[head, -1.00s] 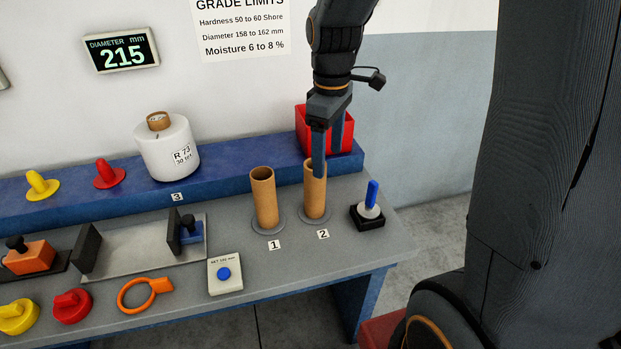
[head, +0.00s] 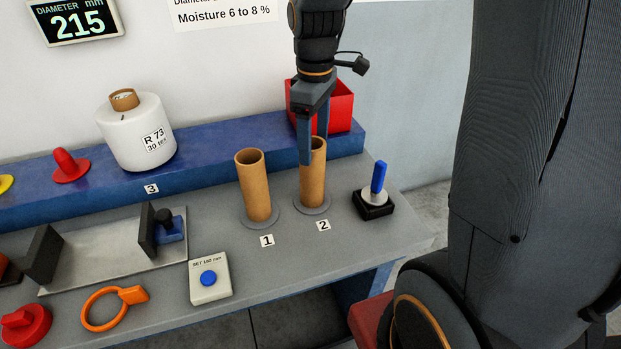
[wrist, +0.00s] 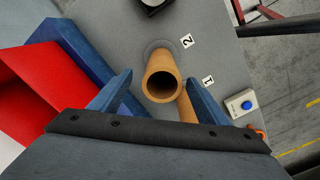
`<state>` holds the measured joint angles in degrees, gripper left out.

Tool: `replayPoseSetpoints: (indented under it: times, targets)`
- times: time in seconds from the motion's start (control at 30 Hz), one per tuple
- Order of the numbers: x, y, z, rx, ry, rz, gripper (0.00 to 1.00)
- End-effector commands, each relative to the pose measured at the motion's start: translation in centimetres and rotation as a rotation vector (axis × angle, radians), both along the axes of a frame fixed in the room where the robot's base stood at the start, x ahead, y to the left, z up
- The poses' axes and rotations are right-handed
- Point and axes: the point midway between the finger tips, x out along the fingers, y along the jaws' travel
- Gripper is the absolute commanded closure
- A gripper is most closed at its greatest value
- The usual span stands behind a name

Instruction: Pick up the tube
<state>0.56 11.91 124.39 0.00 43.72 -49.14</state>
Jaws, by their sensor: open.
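Two brown cardboard tubes stand upright on round grey bases on the bench. The tube at label 1 (head: 257,188) is on the left, and the tube at label 2 (head: 313,180) is on the right. My gripper (head: 314,150) is open at the upper end of the tube at label 2, pointing down. In the wrist view this tube (wrist: 162,80) shows its open end between my two blue fingers, with gaps at both sides. The tube at label 1 (wrist: 186,108) is partly hidden behind it.
A red bin (head: 341,104) stands behind my gripper on the blue shelf (head: 212,146). A black block with a blue-handled peg (head: 376,190) is right of the tubes. A white bobbin (head: 137,133) and a button box (head: 209,279) are to the left.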

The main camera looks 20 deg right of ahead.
Motion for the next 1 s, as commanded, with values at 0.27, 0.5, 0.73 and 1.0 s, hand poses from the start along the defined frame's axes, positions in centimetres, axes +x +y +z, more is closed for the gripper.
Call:
replayPoseSetpoints:
  times: [0.27, 0.5, 0.73, 1.0]
  targets:
    - [0.3, 0.0, -1.9, 0.001, 0.002, 0.000, 0.30]
    - [0.1, 0.1, -4.0, 0.001, 0.002, 0.000, 0.30]
    - [-0.2, 0.5, -6.5, 0.000, 0.004, 0.000, 0.30]
    - [-0.2, 0.5, -8.8, 0.000, 0.001, 0.000, 0.30]
